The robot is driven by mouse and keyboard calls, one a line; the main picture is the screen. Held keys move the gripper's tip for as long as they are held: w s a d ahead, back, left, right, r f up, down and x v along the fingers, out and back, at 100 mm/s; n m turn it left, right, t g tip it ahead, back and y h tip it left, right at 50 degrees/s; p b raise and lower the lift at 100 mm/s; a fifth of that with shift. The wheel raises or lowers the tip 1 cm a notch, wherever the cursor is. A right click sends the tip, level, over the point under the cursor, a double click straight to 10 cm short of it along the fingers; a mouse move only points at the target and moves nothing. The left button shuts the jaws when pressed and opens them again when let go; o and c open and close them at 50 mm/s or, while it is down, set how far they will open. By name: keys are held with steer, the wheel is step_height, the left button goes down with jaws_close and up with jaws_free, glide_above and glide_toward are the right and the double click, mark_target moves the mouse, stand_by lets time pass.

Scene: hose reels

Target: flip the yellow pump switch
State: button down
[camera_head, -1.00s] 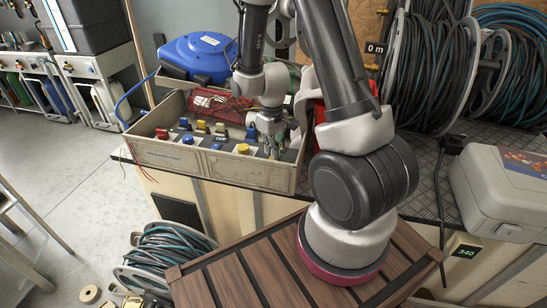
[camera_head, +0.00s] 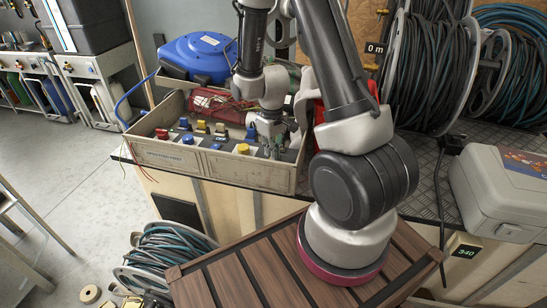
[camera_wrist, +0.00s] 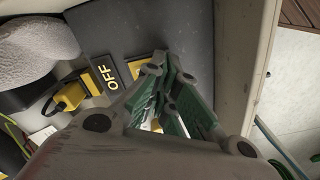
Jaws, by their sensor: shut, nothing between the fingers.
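A yellow switch (camera_wrist: 75,95) with a blocky lever sits beside a black OFF plate (camera_wrist: 107,77) in the wrist view. In the head view a yellow switch (camera_head: 220,128) stands above a small OFF label, inside the open-topped control box (camera_head: 160,155). My gripper (camera_wrist: 168,65) is shut and empty, to the right of the lever and apart from it in the wrist view. A yellow patch (camera_wrist: 137,66) shows partly behind its fingertips. In the head view my gripper (camera_head: 270,145) is low over the box's right part, its tips hard to make out.
Red, blue and yellow knobs, including a yellow one (camera_head: 243,148), crowd the panel left of my gripper. The box's front wall (camera_head: 230,168) rises close by. A blue reel (camera_head: 199,57) stands behind; a grey case (camera_head: 505,190) lies on the right.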

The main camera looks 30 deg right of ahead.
steer(key=shift+f, duration=0.7)
stand_by(0.3)
steer(key=shift+r, duration=3.5)
steer(key=shift+s, duration=0.1)
steer(key=s+r+m+t, duration=0.1)
steer(key=s+r+t, duration=0.1)
steer(key=s+r, duration=0.7)
steer(key=s+d+r+m+t, duration=0.1)
steer(key=s+r+m+t, duration=0.1)
steer(key=s+r, duration=0.7)
steer(key=shift+s+r, duration=0.15)
steer(key=shift+r, duration=3.65)
